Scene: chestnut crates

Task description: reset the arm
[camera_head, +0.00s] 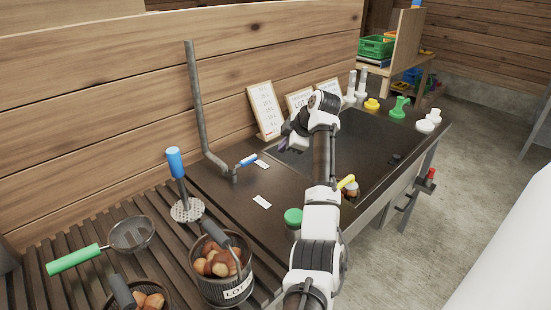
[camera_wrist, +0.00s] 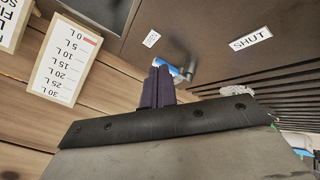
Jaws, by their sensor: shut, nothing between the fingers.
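My gripper (camera_head: 286,144) is at the end of my raised arm, over the dark worktop (camera_head: 225,190) and in front of the framed cards. In the wrist view its two dark purple fingers (camera_wrist: 158,88) are together, with nothing between them. The arm reaches up from the bottom of the head view and hides part of the worktop. A blue valve handle (camera_head: 248,160) on the grey pipe (camera_head: 197,100) is to the left of the gripper. The blue handle also shows just beyond the fingertips in the wrist view (camera_wrist: 176,71); I cannot tell the gap.
A basket of chestnuts (camera_head: 238,295), a blue-handled masher (camera_head: 175,165) and a green-handled strainer (camera_head: 75,260) are at the left front. A scale card (camera_head: 265,110) leans on the plank wall. A green-topped jar (camera_head: 293,216) and yellow-handled tool (camera_head: 346,182) flank my arm.

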